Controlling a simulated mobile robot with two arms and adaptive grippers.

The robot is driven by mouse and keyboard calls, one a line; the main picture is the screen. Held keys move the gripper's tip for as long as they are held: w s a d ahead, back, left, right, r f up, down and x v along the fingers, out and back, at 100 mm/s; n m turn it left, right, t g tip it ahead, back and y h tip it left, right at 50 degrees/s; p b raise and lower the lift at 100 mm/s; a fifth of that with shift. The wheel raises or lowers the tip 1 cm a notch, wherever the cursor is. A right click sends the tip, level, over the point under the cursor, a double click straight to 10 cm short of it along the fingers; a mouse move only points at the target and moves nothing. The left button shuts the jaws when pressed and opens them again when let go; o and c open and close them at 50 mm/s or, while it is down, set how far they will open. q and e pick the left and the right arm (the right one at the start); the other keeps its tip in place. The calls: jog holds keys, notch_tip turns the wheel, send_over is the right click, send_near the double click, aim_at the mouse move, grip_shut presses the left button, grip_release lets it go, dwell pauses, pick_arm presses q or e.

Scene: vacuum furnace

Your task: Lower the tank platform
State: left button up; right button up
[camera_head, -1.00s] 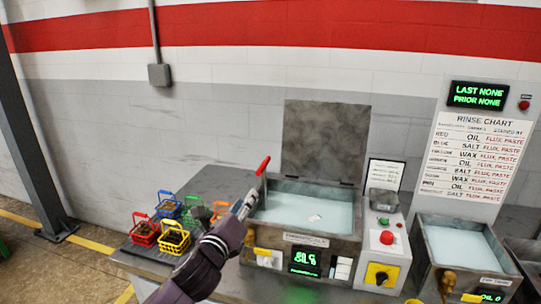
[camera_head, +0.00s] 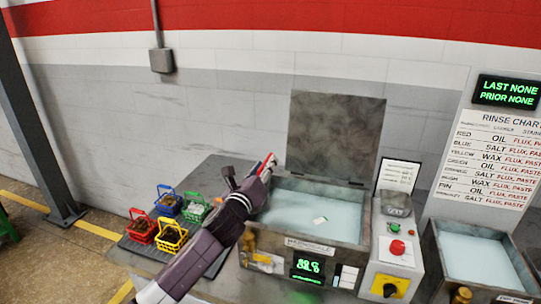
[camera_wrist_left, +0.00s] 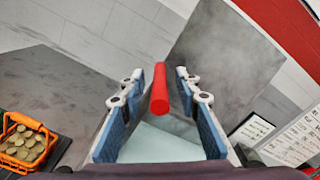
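The tank (camera_head: 365,225) stands open, full of pale liquid, with its grey lid (camera_head: 335,135) raised behind it. I cannot make out a platform in the liquid; a small pale label-like piece (camera_head: 320,221) shows there. A red lever handle (camera_head: 267,162) rises at the tank's back left. My left gripper (camera_head: 263,172) is at this handle. In the left wrist view the red handle (camera_wrist_left: 159,90) lies between the open blue-padded fingers of the gripper (camera_wrist_left: 160,98), with a gap visible on each side. My right gripper is not in view.
Several coloured baskets, including a yellow one (camera_head: 172,236), stand on a dark mat left of the tank. An orange basket of round pieces (camera_wrist_left: 28,145) shows at the wrist view's left. A control box (camera_head: 393,255) and a second tank (camera_head: 475,255) stand to the right.

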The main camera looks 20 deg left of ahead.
aim_at(270, 155)
pick_arm(q)
jog(key=w, duration=0.3)
jog(key=shift+w+p, duration=0.3)
jog(key=shift+w, duration=0.85)
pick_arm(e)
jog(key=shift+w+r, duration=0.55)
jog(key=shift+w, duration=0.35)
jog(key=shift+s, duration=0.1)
pick_arm(q)
jog(key=shift+c, duration=0.5)
grip_shut()
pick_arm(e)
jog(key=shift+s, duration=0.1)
pick_arm(q)
jog(key=shift+f, duration=0.1)
